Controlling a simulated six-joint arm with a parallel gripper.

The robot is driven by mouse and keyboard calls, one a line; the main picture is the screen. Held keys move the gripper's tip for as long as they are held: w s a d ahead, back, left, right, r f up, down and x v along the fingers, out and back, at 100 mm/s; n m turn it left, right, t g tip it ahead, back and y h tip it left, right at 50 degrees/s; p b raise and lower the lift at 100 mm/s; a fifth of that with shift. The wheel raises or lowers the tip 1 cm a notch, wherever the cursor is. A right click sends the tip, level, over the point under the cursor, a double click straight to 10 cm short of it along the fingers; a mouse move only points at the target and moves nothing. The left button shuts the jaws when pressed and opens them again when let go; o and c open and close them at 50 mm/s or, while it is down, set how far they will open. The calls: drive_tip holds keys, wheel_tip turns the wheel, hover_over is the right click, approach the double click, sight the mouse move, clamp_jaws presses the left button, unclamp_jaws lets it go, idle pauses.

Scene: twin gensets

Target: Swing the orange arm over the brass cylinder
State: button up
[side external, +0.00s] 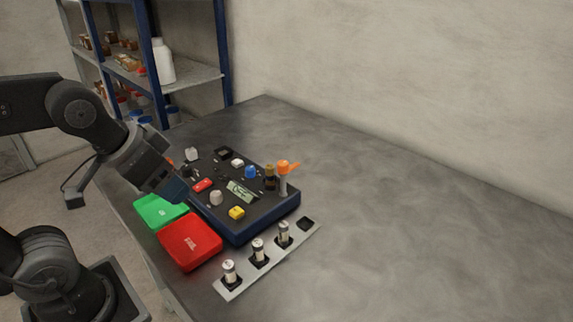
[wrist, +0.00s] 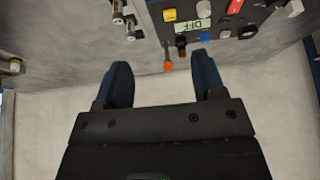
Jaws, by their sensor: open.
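The orange arm (side external: 287,165) sits on top of a grey post at the right corner of the dark control box and points right, away from the brass cylinder. The brass cylinder (side external: 270,172) stands upright on the box, just left of the post. In the wrist view the orange arm (wrist: 168,66) shows beyond and between my fingers, with the brass cylinder (wrist: 181,42) beside it. My gripper (side external: 178,190) is at the box's left side, above the green pad, well apart from the orange arm. In the wrist view my gripper (wrist: 163,80) is open and empty.
The box (side external: 270,220) carries red, blue, yellow and white controls and a small display. A green pad (side external: 160,210) and a red pad (side external: 190,243) lie at its left. A strip (side external: 268,268) with upright cylinders lies in front. The table's right is clear; shelves stand behind.

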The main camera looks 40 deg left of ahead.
drive_tip(key=w+r+m, duration=0.1)
drive_tip(key=w, duration=0.2)
drive_tip(key=w+r+m+g+h, duration=0.1)
drive_tip(key=w+r, duration=0.1)
drive_tip(key=w, duration=0.1)
drive_tip(key=w+r+m, duration=0.1)
drive_tip(key=w, duration=0.2)
drive_tip(key=shift+w+a+r+m, duration=0.15)
drive_tip(key=shift+w+a+m, duration=0.1)
drive_tip(key=shift+w+m, duration=0.15)
drive_tip(key=shift+c, duration=0.8)
drive_tip(key=m+g+h, duration=0.1)
drive_tip(key=m+h, duration=0.1)
drive_tip(key=m, duration=0.3)
hover_over(283, 163)
drive_tip(key=s+a, duration=0.4)
drive_tip(key=x, duration=1.3)
drive_tip(key=shift+s+d, duration=0.1)
drive_tip(key=shift+d, duration=0.15)
drive_tip(key=shift+c, duration=0.2)
drive_tip(key=c, duration=0.8)
drive_tip(key=shift+c, duration=0.2)
